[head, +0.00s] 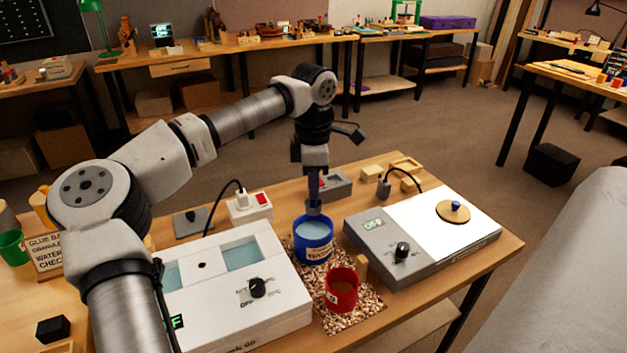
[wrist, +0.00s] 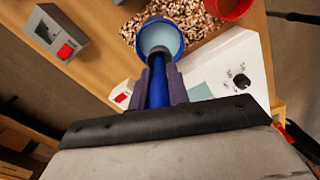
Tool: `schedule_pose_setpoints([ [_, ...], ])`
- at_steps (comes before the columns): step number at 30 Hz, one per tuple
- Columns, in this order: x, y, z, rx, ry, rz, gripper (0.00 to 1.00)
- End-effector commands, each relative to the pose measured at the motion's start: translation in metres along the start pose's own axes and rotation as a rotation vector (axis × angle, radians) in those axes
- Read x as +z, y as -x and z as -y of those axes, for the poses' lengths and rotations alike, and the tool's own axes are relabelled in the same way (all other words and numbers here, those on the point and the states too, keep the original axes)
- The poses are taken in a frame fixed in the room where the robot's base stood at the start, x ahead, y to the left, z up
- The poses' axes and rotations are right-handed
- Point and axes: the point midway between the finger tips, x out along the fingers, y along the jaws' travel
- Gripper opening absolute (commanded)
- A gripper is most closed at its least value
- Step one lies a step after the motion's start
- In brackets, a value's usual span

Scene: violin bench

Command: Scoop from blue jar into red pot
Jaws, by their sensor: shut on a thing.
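The blue jar (head: 313,250) stands upright on the bench with pale blue contents showing in its open mouth; it also shows in the wrist view (wrist: 172,36). The red pot (head: 341,295) stands in front of it and slightly right; its rim is at the top of the wrist view (wrist: 232,8). My gripper (head: 314,180) points down above the jar. In the wrist view my gripper (wrist: 158,85) is shut on the blue handle of a scoop (wrist: 157,90). The scoop's grey end (head: 314,208) is at the jar's mouth; whether it touches the contents cannot be told.
Both vessels stand on a patch of brown-and-white chips (head: 350,318). A white water-bath box (head: 240,280) stands left of them, a grey-and-white hotplate unit (head: 420,235) right. A socket block (head: 249,206) and a grey switch box (head: 335,187) lie behind.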

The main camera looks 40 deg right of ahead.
Motion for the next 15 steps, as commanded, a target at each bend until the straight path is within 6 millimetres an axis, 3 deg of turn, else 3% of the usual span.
schedule_pose_setpoints([
  [1,0.0,-0.011,0.0,0.0,0.0,0.0,0.0],
  [15,0.0,-0.066,0.0,-0.001,0.0,0.0,0.0],
])
